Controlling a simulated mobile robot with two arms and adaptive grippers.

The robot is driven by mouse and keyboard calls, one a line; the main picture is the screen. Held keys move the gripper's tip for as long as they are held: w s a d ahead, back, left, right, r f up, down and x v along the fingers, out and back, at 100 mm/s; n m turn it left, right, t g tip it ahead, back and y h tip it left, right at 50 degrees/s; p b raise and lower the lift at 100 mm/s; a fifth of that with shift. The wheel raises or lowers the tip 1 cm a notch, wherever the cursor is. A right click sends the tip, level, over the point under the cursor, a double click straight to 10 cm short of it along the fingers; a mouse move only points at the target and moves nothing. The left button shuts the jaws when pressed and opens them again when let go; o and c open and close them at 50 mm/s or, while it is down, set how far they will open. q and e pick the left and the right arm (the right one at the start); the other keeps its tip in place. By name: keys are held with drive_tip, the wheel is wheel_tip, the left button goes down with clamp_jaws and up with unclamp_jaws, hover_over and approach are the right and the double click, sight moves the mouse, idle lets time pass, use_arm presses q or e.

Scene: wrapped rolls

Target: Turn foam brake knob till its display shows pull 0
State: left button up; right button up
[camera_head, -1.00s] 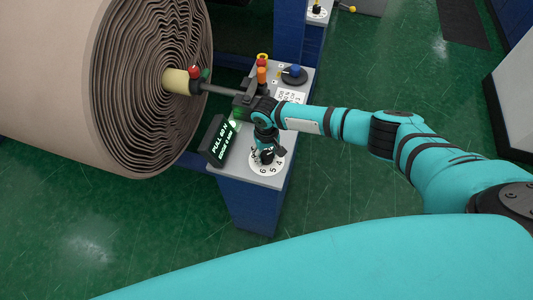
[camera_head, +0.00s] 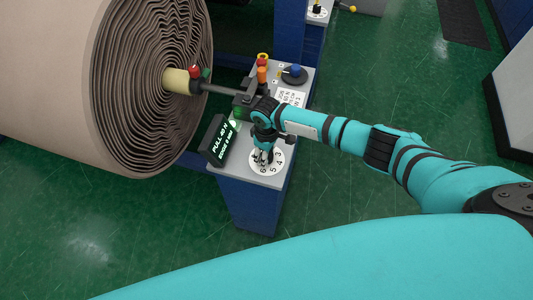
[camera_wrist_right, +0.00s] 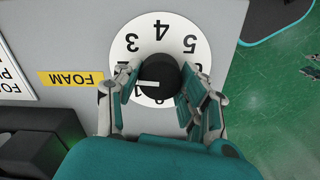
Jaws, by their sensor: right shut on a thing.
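The foam brake knob (camera_wrist_right: 158,75) is black with a white pointer. It sits on a white numbered dial (camera_wrist_right: 152,25) beside a yellow FOAM label (camera_wrist_right: 71,79) in the right wrist view. My right gripper (camera_wrist_right: 156,82) is around the knob, one finger on each side, shut on it. In the head view my right gripper (camera_head: 263,155) reaches down over the dial (camera_head: 268,168) on the grey console top. The dark display (camera_head: 220,140) beside it shows green-white text starting with PULL; its number is too small to read surely. My left gripper is out of view.
A large wrapped roll (camera_head: 100,80) stands to the left on a shaft. The console (camera_head: 252,203) also carries a blue-topped knob (camera_head: 295,72), stacked red and orange lamps (camera_head: 262,70) and a printed label. Green floor lies open around it.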

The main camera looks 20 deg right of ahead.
drive_tip(key=n, duration=0.4)
drive_tip(key=shift+n, duration=0.4)
drive_tip(key=n, duration=0.4)
drive_tip(key=shift+n+b, duration=0.3)
drive_tip(key=shift+b, duration=0.1)
drive_tip(key=n, duration=0.4)
drive_tip(key=shift+b, duration=0.35)
drive_tip(key=n+b, duration=0.1)
drive_tip(key=n, duration=0.4)
drive_tip(key=shift+r, duration=0.1)
drive_tip(key=shift+n, duration=0.4)
drive_tip(key=o, duration=1.2)
wheel_tip(320, 180, up, 12)
drive_tip(key=shift+f, duration=0.1)
